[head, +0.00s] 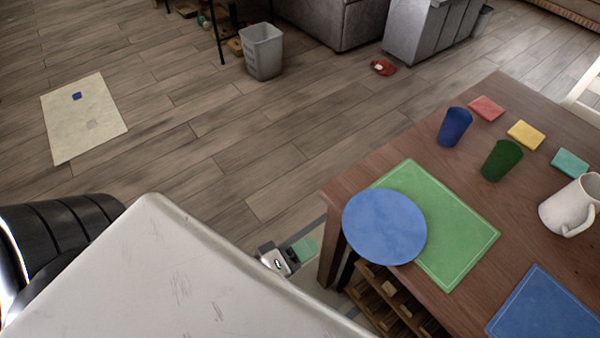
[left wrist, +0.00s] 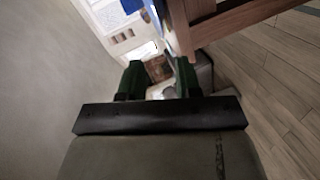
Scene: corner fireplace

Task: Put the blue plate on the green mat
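The blue plate (head: 385,227) lies over the left corner of the green mat (head: 455,235) on the wooden table. Part of it overhangs the table's left edge, and most of the mat is uncovered. My left gripper (head: 298,252) is just left of the plate, beside the table edge, partly hidden by my own arm. In the left wrist view its two green fingers (left wrist: 158,78) stand apart with nothing held between them. A thin blue strip, seemingly the plate's edge, shows near the right finger. My right gripper is not in view.
The table (head: 350,188) also holds a blue cup (head: 454,127), a green cup (head: 502,160), a white mug (head: 570,206), a blue mat (head: 545,308) and several small coloured blocks. A wooden rack (head: 390,300) stands below. A grey bin (head: 263,52) stands on open floor.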

